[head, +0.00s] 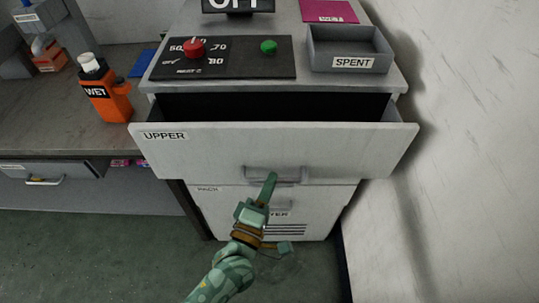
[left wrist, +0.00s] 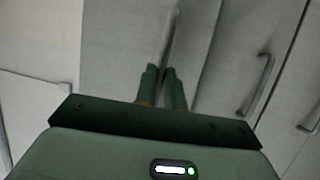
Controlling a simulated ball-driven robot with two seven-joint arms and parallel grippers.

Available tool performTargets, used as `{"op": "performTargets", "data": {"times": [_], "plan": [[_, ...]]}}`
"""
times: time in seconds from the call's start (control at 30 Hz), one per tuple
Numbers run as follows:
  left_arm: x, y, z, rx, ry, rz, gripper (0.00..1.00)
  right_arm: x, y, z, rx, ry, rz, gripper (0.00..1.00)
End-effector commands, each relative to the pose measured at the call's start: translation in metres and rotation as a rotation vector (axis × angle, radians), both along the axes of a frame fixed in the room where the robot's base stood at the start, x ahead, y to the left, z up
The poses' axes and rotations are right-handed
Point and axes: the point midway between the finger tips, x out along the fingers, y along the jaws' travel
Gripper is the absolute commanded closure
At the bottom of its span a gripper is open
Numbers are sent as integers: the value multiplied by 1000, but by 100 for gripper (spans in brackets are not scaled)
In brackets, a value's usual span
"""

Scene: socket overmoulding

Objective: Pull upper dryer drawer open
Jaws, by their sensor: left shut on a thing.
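The upper dryer drawer (head: 220,150), labelled UPPER, is pulled partway out, and a dark gap shows behind its front panel. Its handle (head: 290,172) is a grey bar low on the panel. My left gripper (head: 270,180) is at this handle, shut on it near its left part. In the left wrist view, the two green fingers (left wrist: 161,75) are close together around the handle bar (left wrist: 172,38). The fingers partly hide the handle. The drawer's inside is too dark to make out. My right gripper is not in view.
Below is a lower drawer front (head: 325,200) with its own handle. On the dryer top are a control panel (head: 235,72) with red and green knobs and a grey SPENT tray (head: 350,62). An orange WET bottle (head: 105,95) stands on the left bench. A wall is close on the right.

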Motion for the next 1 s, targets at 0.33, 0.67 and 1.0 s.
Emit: {"op": "performTargets", "data": {"times": [0.33,0.67,1.0], "plan": [[-113,0,1,4,4,-3,100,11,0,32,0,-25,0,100],[-172,-1,-1,3,2,-3,100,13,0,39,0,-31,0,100],[-184,0,-1,3,1,-1,100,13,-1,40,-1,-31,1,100]]}}
